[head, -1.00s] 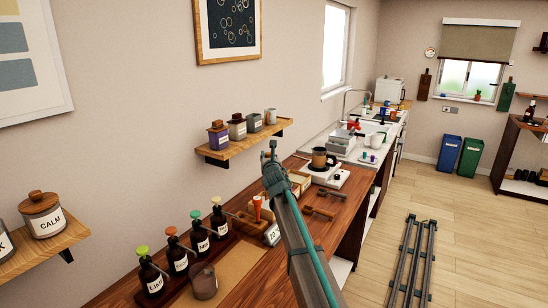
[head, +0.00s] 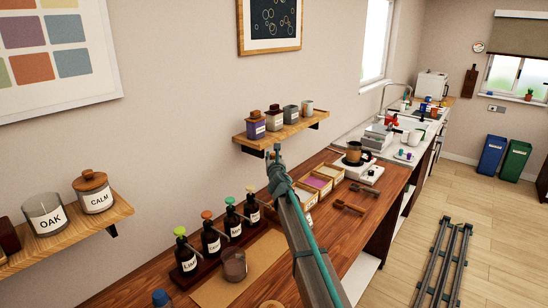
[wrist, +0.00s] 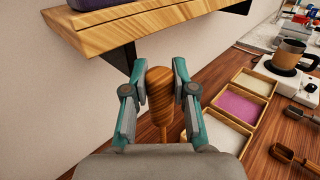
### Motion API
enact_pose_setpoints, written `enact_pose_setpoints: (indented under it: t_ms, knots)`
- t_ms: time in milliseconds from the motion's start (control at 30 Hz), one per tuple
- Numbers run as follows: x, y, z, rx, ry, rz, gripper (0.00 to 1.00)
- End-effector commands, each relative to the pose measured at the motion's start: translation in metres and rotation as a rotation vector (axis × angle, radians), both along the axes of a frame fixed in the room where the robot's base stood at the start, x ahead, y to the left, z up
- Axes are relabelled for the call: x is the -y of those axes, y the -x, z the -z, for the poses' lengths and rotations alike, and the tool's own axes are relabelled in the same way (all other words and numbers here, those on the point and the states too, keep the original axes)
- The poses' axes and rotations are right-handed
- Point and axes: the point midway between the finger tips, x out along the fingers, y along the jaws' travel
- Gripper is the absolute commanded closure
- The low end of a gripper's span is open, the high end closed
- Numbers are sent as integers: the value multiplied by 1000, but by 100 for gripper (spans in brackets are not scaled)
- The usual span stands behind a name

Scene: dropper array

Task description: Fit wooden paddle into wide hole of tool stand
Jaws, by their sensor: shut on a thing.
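My gripper (head: 275,152) is raised above the wooden counter, just below and in front of the wall shelf. In the wrist view my gripper (wrist: 156,68) is shut on the rounded striped wooden handle of the wooden paddle (wrist: 160,98). The handle stands roughly upright between the fingers, and a thin shaft runs down from it. The paddle's lower end is hidden behind the gripper body. In the head view my arm covers the paddle. I cannot make out the tool stand in either current view.
The wall shelf (wrist: 155,30) with jars (head: 275,120) is close above the gripper. Pump bottles (head: 231,229) stand on the counter at left. Shallow trays (wrist: 240,105), wooden scoops (wrist: 296,160) and a mug on a white appliance (wrist: 287,60) are at right.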

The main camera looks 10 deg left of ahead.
Motion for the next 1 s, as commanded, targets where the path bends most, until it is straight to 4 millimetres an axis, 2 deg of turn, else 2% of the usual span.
enact_pose_setpoints:
  t_ms: [200, 700, 1000]
  knots:
    - [0, 0, -1, 0, -1, 0, 100]
    - [0, 0, 38, 0, -1, 0, 100]
    - [0, 0, 42, 0, 0, 0, 100]
